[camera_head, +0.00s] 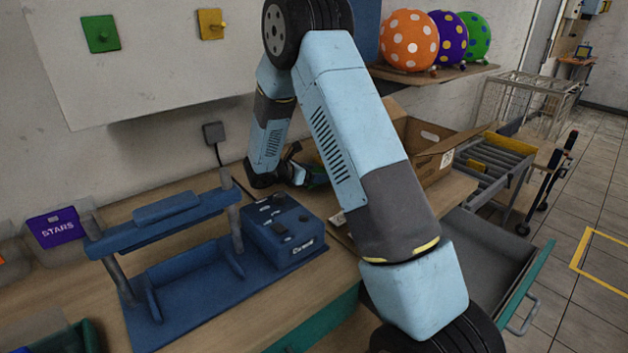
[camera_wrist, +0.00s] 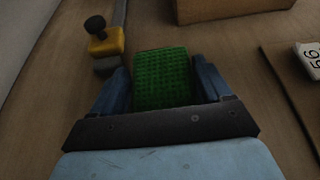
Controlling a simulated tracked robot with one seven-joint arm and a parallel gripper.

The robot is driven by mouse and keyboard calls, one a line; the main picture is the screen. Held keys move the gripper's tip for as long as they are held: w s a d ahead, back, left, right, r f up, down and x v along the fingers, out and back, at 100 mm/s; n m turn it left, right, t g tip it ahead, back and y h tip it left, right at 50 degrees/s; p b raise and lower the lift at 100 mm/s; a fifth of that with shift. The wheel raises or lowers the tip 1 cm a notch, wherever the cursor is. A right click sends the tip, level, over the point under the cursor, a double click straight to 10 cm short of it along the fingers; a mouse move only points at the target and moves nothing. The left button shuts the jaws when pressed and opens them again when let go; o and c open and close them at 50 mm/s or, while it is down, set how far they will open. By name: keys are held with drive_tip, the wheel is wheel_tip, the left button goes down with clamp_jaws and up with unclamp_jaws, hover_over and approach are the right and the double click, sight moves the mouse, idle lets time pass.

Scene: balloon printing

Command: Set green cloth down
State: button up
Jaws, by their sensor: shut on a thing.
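The green cloth (camera_wrist: 161,78) shows in the wrist view as a textured green block between my two blue fingers. My gripper (camera_wrist: 162,84) is shut on it, with a finger against each side. The wooden bench top lies below and around it; I cannot tell whether the cloth touches the wood. In the head view my gripper (camera_head: 308,175) is behind the blue printing press, mostly hidden by my arm, and only a sliver of green shows there.
A tool with a yellow block and black knob (camera_wrist: 105,42) lies close to the left finger. A cardboard box (camera_wrist: 230,8) stands beyond. A board with a white label (camera_wrist: 310,60) is at right. The blue press (camera_head: 185,290) fills the bench front. An open drawer (camera_head: 490,262) juts out at right.

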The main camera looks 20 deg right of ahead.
drive_tip(key=shift+f, duration=1.15)
drive_tip(key=shift+f, duration=0.1)
drive_tip(key=o, duration=1)
drive_tip(key=shift+c, duration=0.2)
